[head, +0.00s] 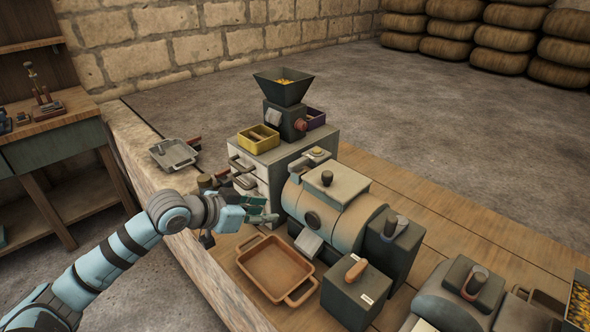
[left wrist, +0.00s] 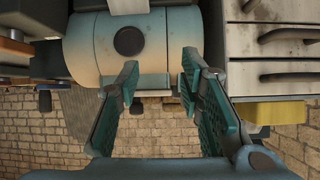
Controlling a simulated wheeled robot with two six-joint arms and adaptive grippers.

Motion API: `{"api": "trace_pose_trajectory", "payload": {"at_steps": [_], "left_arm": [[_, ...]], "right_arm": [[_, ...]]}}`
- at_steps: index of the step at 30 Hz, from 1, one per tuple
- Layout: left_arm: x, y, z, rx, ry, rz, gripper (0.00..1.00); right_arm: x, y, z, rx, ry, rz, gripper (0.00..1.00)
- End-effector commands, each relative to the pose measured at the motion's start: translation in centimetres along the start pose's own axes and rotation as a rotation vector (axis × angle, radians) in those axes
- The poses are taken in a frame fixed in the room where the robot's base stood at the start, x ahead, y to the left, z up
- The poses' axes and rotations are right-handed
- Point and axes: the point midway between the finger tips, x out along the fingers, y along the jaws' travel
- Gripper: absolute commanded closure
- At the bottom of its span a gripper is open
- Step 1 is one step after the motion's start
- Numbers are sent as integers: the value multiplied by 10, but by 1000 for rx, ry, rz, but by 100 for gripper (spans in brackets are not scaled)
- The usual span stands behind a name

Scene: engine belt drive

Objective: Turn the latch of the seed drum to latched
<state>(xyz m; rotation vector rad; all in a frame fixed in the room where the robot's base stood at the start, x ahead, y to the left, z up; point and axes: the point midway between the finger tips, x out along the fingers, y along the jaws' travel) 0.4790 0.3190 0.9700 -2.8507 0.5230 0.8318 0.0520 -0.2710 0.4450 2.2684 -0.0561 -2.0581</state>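The seed drum seems to be the beige and grey horizontal cylinder (head: 335,215) right of the drawer cabinet, with a dark round knob (head: 312,219) on its side. In the left wrist view the drum (left wrist: 90,50) appears upside down, with the knob (left wrist: 129,41) just beyond one fingertip. I cannot tell for certain which fitting is the latch. My left gripper (head: 268,210) is left of the drum, in front of the cabinet. In the left wrist view my left gripper (left wrist: 160,68) is open, with nothing between its green fingers. My right gripper is not in view.
A drawer cabinet (head: 250,176) with a hopper (head: 284,90) and yellow bin (head: 258,140) stands behind my left gripper. An orange-brown tray (head: 275,268) lies below it. A dark box with a handle (head: 352,292) stands in front of the drum. More machinery (head: 460,295) is at lower right.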

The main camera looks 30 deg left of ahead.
Motion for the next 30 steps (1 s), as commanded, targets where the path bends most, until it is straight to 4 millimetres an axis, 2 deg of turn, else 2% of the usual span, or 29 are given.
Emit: {"api": "trace_pose_trajectory", "payload": {"at_steps": [1,4,6,9,14,18,22,27,30], "left_arm": [[-10,-16,-27,-2,47,-10,66],[-30,-39,-72,-23,133,-17,66],[-38,-47,-89,-34,169,-21,66],[-36,-51,-97,-43,187,-21,66],[-8,-48,-102,-48,188,-13,66],[36,-49,-109,-49,185,-14,66],[69,-50,-113,-45,180,-15,66],[94,-52,-117,-42,179,-18,66],[100,-51,-118,-40,177,-17,66]], "right_arm": [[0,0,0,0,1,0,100],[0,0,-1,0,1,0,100],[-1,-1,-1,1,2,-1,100],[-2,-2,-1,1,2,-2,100],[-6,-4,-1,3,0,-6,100],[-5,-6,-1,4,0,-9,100],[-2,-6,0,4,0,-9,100],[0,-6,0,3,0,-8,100],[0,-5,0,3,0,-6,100]]}}
